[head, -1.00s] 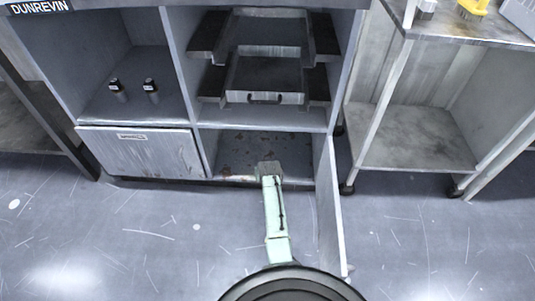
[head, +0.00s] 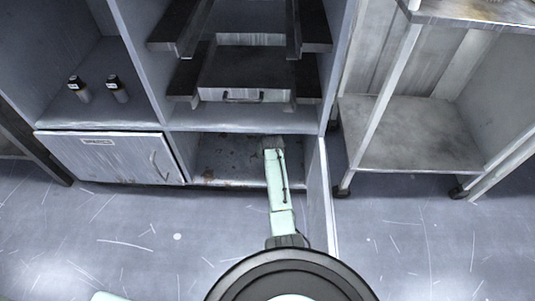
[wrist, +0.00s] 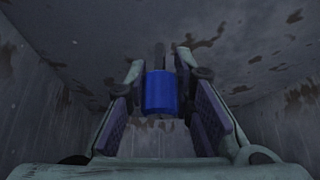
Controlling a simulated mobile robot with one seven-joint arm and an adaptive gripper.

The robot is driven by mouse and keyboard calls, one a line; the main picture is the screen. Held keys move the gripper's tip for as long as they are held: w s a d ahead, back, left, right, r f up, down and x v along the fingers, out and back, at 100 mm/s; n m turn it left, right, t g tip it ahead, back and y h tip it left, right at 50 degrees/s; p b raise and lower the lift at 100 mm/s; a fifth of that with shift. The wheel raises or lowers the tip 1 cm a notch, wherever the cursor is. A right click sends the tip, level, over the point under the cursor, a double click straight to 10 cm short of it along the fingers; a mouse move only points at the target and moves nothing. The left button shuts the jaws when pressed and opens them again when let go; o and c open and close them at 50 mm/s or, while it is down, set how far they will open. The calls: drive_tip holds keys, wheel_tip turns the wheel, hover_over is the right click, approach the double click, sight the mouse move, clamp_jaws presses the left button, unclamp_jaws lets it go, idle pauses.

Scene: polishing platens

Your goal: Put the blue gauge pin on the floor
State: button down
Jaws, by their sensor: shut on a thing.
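The blue gauge pin (wrist: 159,92) is a short blue cylinder with a narrower dark part beyond it. It sits between the two fingers of my gripper (wrist: 160,66) in the wrist view, and the gripper is shut on it. In the head view my arm reaches into the open lower compartment (head: 225,165) of the cabinet; the gripper and pin are hidden there. The wrist view shows the compartment's stained, rusty surfaces around the gripper. The grey, scratched floor (head: 130,225) lies in front of the cabinet.
The compartment's door (head: 321,205) stands open to the right of my arm. A closed door (head: 110,157) is at left, below a shelf with two small dark-capped bottles (head: 118,90). A drawer (head: 245,80) is above. A wheeled cart (head: 410,130) stands right. The floor at left is clear.

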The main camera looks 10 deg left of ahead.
drive_tip(key=shift+s+f+b, duration=0.15)
drive_tip(key=shift+f+b, duration=0.3)
drive_tip(key=shift+f, duration=0.8)
drive_tip(key=shift+f, duration=0.2)
drive_tip(key=c, duration=1.4)
unclamp_jaws()
drive_tip(key=shift+o, duration=0.2)
drive_tip(key=shift+s+r+p, duration=0.1)
drive_tip(key=shift+r+p, duration=0.25)
drive_tip(key=shift+r, duration=0.1)
drive_tip(key=p+v, duration=1.1)
drive_tip(key=p, duration=0.2)
drive_tip(key=shift+r+p, duration=0.2)
drive_tip(key=shift+p, duration=0.2)
drive_tip(key=shift+s+d, duration=0.1)
